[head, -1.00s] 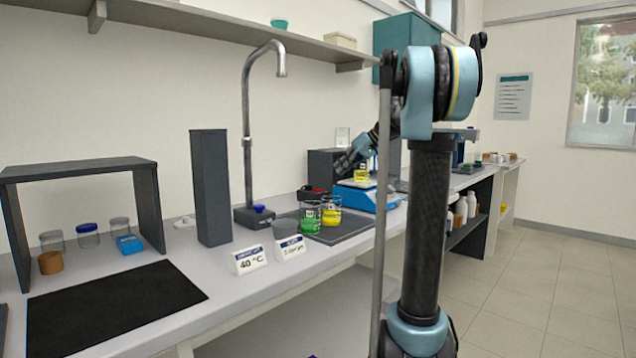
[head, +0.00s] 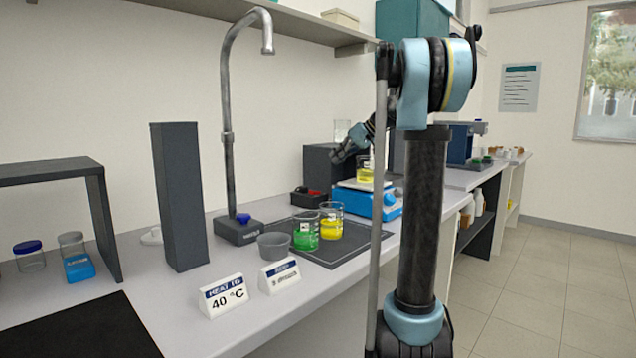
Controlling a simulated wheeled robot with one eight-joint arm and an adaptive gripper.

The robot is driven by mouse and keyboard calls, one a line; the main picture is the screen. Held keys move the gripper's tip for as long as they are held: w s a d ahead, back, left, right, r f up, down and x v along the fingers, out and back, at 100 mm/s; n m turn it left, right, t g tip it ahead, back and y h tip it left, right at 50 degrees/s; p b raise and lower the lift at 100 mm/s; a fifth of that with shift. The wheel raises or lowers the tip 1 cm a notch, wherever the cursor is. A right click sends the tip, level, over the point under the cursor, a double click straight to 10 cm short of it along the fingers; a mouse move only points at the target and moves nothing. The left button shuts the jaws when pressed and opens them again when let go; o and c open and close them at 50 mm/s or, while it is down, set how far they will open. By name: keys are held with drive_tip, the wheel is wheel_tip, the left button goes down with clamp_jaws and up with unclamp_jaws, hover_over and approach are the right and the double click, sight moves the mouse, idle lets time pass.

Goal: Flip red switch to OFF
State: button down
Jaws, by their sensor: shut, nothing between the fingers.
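A small black box with a red part on top (head: 313,193), which looks like the red switch, stands on the bench behind the dark mat. It is too small to tell which way the switch is set. My gripper (head: 336,158) is above and a little right of it, in front of a dark grey block, and apart from the switch. The gripper is small and dark in this view; its fingers look closed with nothing held.
A blue-and-white hotplate (head: 381,205) with a beaker of yellow liquid (head: 365,173) is just right of the switch. Green (head: 306,238) and yellow (head: 331,226) beakers stand on the mat (head: 345,256) in front. A tall tap (head: 228,130) and grey column (head: 178,200) are left.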

hover_over(315, 192)
drive_tip(key=w+d, duration=0.2)
drive_tip(key=f, duration=0.6)
drive_tip(key=shift+s+a+f, duration=0.15)
drive_tip(key=shift+a, duration=0.1)
drive_tip(key=f, duration=0.2)
drive_tip(key=a+f, duration=0.1)
drive_tip(key=shift+s, duration=0.4)
drive_tip(key=shift+s+a+f, duration=0.15)
drive_tip(key=shift+f, duration=0.3)
drive_tip(key=shift+s+a+f+n+h, duration=0.25)
drive_tip(key=shift+s+f+n+h, duration=0.05)
drive_tip(key=shift+w, duration=0.1)
drive_tip(key=shift+w+d, duration=0.15)
drive_tip(key=shift+d, duration=0.05)
